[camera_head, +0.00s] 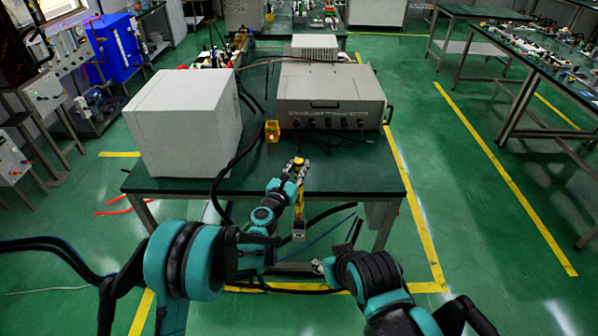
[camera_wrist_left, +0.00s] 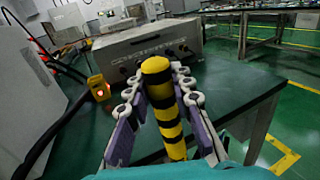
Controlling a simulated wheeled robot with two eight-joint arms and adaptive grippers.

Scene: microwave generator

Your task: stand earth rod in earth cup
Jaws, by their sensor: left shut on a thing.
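The earth rod, with yellow and black bands, stands roughly upright in my left gripper (camera_head: 298,172). In the left wrist view the rod (camera_wrist_left: 157,85) sits between both finger pads. In the head view its yellow shaft (camera_head: 299,203) shows below the fingers, near the table's front edge. A small yellow box-like holder, which I take for the earth cup (camera_head: 272,131), stands on the table beyond and left of the rod, apart from it. It also shows in the left wrist view (camera_wrist_left: 98,88), with a glowing spot. My right gripper (camera_head: 318,267) shows only in small part, low down.
The dark green table (camera_head: 350,177) has free room right of the rod. A large white box (camera_head: 184,122) stands left of the cup. A grey instrument (camera_head: 331,97) stands behind. A thick black cable (camera_head: 237,160) runs between the white box and the cup.

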